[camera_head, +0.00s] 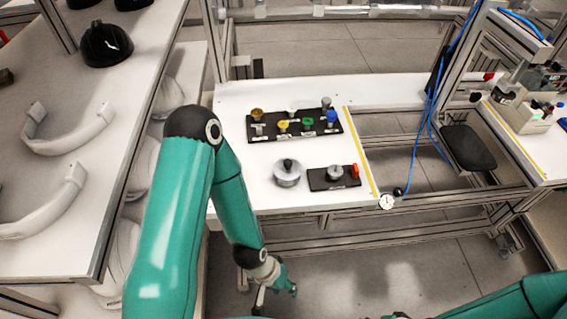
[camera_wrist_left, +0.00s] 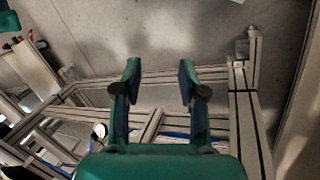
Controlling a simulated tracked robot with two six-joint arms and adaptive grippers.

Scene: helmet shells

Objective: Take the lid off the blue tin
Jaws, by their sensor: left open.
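I cannot make out a clearly blue tin. A round silver-grey pot with a black knob on top (camera_head: 287,173) stands on the white table, its top in place. A smaller grey round piece (camera_head: 334,173) sits on a dark plate to its right. A small blue-topped piece (camera_head: 331,118) stands at the right end of a dark rack. My left gripper (camera_head: 274,293) is low in front of the table, below its edge and apart from everything on it. In the left wrist view its fingers (camera_wrist_left: 160,80) are spread and empty, over floor and frame bars. My right gripper is out of the picture.
The dark rack (camera_head: 295,136) holds several small coloured knobs at the table's back. A red-orange piece (camera_head: 355,170) is at the dark plate's right end. A white shelf (camera_head: 75,185) with helmet parts stands at left. Blue hoses (camera_head: 435,100) hang at right.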

